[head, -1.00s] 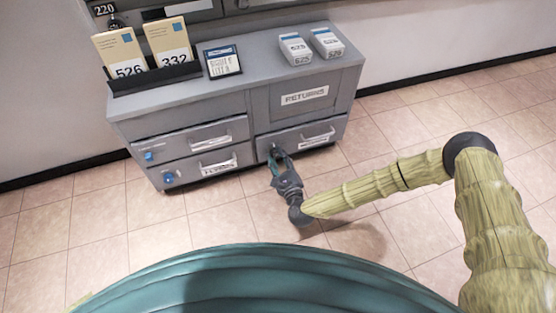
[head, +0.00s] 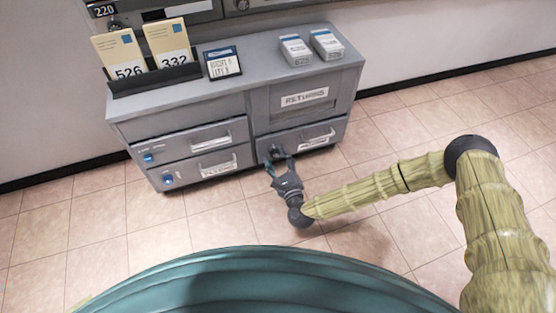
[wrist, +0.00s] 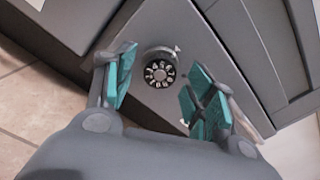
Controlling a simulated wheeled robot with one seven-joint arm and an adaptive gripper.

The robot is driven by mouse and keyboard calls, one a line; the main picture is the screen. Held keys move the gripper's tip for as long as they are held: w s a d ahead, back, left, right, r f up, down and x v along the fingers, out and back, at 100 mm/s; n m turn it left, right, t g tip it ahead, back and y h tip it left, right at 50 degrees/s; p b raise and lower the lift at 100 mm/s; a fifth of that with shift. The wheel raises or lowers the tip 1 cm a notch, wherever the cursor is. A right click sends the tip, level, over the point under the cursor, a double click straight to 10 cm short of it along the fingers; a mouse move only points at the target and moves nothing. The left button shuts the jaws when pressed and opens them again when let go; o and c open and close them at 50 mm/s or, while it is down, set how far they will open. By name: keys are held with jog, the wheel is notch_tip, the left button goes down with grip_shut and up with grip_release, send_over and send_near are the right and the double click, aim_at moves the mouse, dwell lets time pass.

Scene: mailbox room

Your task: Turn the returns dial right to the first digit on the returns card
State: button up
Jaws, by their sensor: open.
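The returns dial (wrist: 160,72) is a round dark knob with a ring of white digits, on a grey drawer front. A small pointer sits at its upper right in the wrist view. My gripper (wrist: 161,82) is open, its teal-padded fingers on either side of the dial with visible gaps. In the head view my gripper (head: 279,164) is low in front of the drawer (head: 325,133) under the RETURNS label (head: 305,97). Two cards stand in a black holder, one reading 526 (head: 129,70) and one 332 (head: 173,58). Which card is for returns is not clear.
A dark-framed notice (head: 223,63) and two small labelled boxes (head: 295,50) (head: 327,43) are on the cabinet top (head: 262,65). Drawers with blue-marked locks (head: 150,157) are on the left. The tiled floor in front is clear.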

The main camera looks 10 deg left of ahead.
jog(key=v, duration=1.2)
dwell(2.2)
